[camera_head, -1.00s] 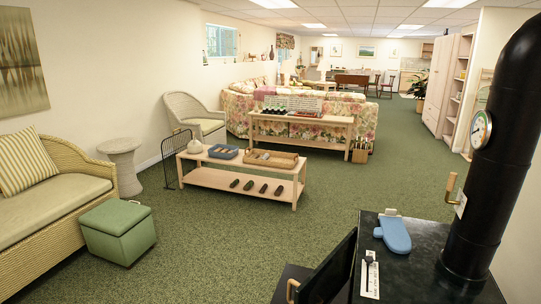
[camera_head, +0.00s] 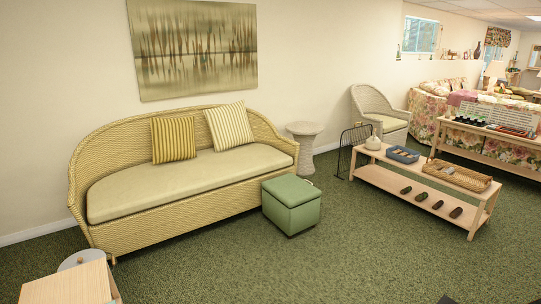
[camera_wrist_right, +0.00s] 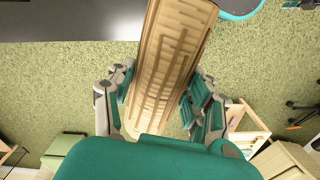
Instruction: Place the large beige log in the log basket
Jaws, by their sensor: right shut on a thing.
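The large beige log (camera_wrist_right: 168,60), with pale wood and darker grain lines, runs upward through the middle of the right wrist view. My right gripper (camera_wrist_right: 165,88) is shut on it, with finger pads against both long sides. The log and both grippers are out of the head view. I cannot make out the log basket in the views of this moment.
A wicker sofa (camera_head: 185,185) stands along the wall, with a green ottoman (camera_head: 291,205) before it. A low wooden table (camera_head: 425,184) holding trays stands right. A pale wooden top (camera_head: 68,286) is at bottom left. Green carpet (camera_head: 270,265) lies open in front.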

